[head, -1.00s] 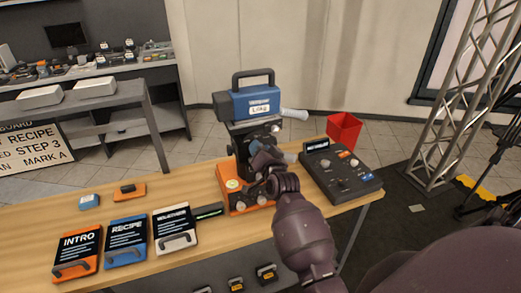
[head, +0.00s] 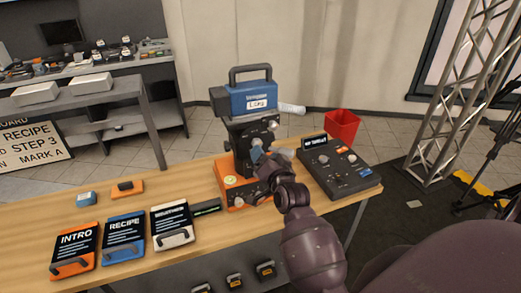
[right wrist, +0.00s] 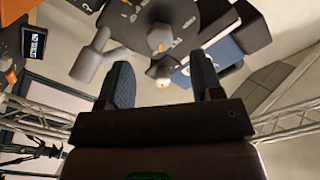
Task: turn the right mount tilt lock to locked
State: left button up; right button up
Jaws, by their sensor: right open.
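The mount is a dark grey head (head: 239,132) on an orange base (head: 232,198), carrying a blue camera (head: 238,99) with a dark handle. My right gripper (head: 264,157) is close to the front right side of the mount; its arm partly hides the lower mount. In the right wrist view the gripper (right wrist: 163,82) is open, with nothing between its fingers. Past the fingertips is a grey knob with an orange mark (right wrist: 160,37); a second small round knob (right wrist: 160,70) shows nearer the fingers. I cannot tell which is the tilt lock. My left gripper is not in view.
A dark control box (head: 338,168) stands right of the mount, with a red bin (head: 342,125) behind. Signs marked INTRO (head: 75,250) and RECIPE (head: 124,240), plus a white one (head: 172,225), stand left.

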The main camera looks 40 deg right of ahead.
jog(key=shift+v, duration=2.35)
jog(key=s+a+f+n+g+y+b, duration=0.1)
jog(key=s+a+f+n+g+y, duration=0.1)
jog(key=s+f, duration=0.7)
jog(key=s+a+f+n+g+y+b, duration=0.1)
jog(key=s+a+f+n+g+y, duration=0.1)
jog(key=s+a+f+n, duration=0.3)
jog(key=s+f+n+g, duration=0.1)
jog(key=s+f+n, duration=0.3)
jog(key=f, duration=0.4)
jog(key=shift+s+a+f+g, duration=0.15)
jog(key=shift+s+a+g, duration=0.25)
jog(key=shift+s, duration=0.15)
jog(key=shift+c, duration=0.4)
